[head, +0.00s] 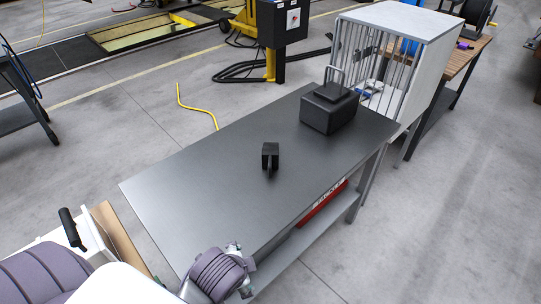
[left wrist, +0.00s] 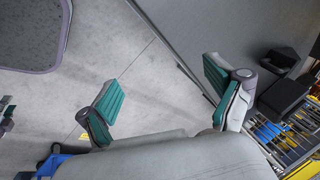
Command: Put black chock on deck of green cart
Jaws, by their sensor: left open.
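The black chock (head: 270,156) stands on the middle of the dark grey metal table (head: 200,175). In the left wrist view a dark block-like shape on the table, likely the chock (left wrist: 283,57), shows at the upper right. My left gripper (left wrist: 163,92) is open and empty, its teal-padded fingers wide apart over the floor beside the table edge and apart from the chock. In the head view only a part of my arm shows at the bottom, with no fingers. No green cart can be made out. My right gripper is not in view.
A larger black box with a handle (head: 330,108) stands at the table's far end. A red item (head: 322,210) lies on the lower shelf. A barred white cabinet (head: 395,50) is behind. A dark cart (head: 22,100) stands far left. Floor right of the table is clear.

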